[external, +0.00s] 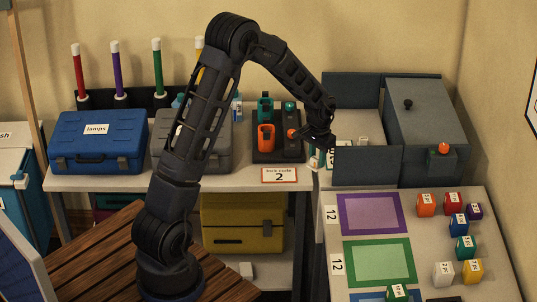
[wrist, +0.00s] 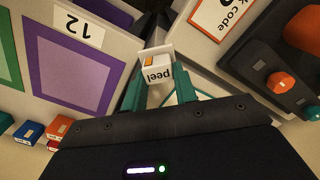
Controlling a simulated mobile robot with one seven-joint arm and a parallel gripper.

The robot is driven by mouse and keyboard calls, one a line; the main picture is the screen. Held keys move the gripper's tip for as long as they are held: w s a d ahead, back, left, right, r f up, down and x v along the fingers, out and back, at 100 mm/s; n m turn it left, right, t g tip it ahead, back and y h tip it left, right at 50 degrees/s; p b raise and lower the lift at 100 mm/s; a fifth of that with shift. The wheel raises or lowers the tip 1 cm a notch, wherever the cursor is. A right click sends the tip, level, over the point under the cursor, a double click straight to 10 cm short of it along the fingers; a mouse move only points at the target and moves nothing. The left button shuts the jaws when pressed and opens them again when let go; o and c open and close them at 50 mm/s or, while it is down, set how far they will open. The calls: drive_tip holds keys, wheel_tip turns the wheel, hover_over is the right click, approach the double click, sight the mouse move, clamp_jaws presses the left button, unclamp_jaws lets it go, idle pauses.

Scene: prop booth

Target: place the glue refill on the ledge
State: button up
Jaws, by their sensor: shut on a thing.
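My gripper (external: 318,142) is at the gap between the back table and the grey open-topped box, above the table level. In the wrist view its teal fingers (wrist: 158,92) are shut on a small white box (wrist: 157,72) with an orange patch and an upside-down label that seems to read "peel". It is likely the glue refill, but I cannot confirm this. In the external view the held box is small and partly hidden by the gripper. I cannot tell which surface is the ledge.
The grey box (external: 368,166) and a dark housing with a red knob (external: 444,148) stand right of the gripper. A code sign (external: 279,175) and orange-and-teal tool dock (external: 278,150) are left. Purple (external: 373,214) and green (external: 379,261) panels lie front right, beside several coloured blocks.

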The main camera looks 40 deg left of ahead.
drive_tip(key=shift+s+d+f, duration=0.15)
drive_tip(key=shift+d+f, duration=0.15)
drive_tip(key=shift+d, duration=0.5)
wheel_tip(320, 180, up, 17)
drive_tip(key=w+d+m, duration=0.2)
drive_tip(key=w+m, duration=0.2)
drive_tip(key=w, duration=0.7)
drive_tip(key=w+d+m, duration=0.2)
drive_tip(key=w+m, duration=0.3)
drive_tip(key=w, duration=0.5)
wheel_tip(320, 180, down, 25)
drive_tip(key=shift+w+r, duration=0.15)
drive_tip(key=o, duration=1)
drive_tip(key=shift+o, duration=0.2)
